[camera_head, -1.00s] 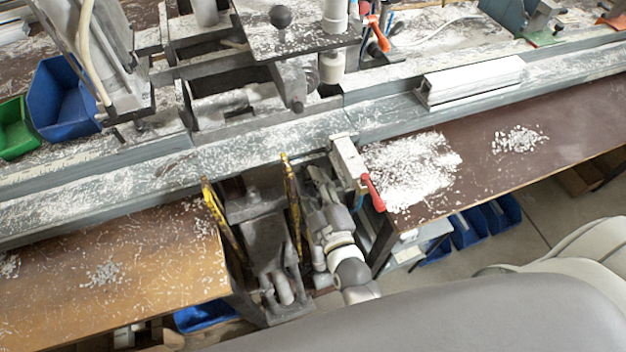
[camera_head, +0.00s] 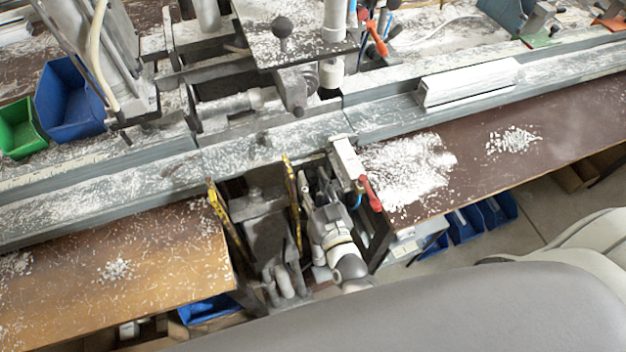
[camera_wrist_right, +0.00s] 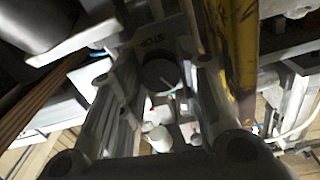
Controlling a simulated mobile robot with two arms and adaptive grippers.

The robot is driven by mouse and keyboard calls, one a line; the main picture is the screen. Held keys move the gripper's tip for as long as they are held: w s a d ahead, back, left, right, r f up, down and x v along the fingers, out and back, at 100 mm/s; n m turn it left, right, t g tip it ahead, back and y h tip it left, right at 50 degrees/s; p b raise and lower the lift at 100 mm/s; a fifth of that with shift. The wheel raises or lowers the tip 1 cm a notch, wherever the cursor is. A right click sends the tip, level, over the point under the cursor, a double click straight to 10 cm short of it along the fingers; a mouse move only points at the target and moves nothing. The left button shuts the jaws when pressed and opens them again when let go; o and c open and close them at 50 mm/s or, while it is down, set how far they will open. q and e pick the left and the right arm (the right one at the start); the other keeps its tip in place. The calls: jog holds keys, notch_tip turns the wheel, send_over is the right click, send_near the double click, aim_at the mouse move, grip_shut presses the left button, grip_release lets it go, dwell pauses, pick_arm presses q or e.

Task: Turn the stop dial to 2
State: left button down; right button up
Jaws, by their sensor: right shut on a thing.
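The stop dial (camera_wrist_right: 159,74) shows in the right wrist view as a dark round knob with a pale mark on its face. A plate above it carries upside-down lettering that looks like "STOP". The dial's numbers cannot be read, so its setting is unclear. My right gripper (camera_wrist_right: 163,85) is shut on the dial, with one finger on each side of it. In the head view my right gripper (camera_head: 318,187) reaches under the front edge of the bench, beside a yellow-edged plate, and the dial is hidden there. My left gripper is not in view.
A block with a red handle (camera_head: 370,193) sits just right of my right gripper. Two yellow-striped plates (camera_head: 229,222) flank the opening to its left. A white profile (camera_head: 468,84) lies on the grey rail. Blue and green bins (camera_head: 18,128) stand at left; white chips litter the bench.

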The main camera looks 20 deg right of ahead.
jog(key=m, duration=0.5)
jog(key=shift+m, duration=0.3)
jog(key=m, duration=0.5)
jog(key=shift+m, duration=0.3)
jog(key=o, duration=1.1)
jog(key=shift+c, duration=0.2)
jog(key=shift+s, duration=0.2)
jog(key=s, duration=0.7)
jog(key=shift+s+d, duration=0.15)
jog(key=shift+s, duration=0.15)
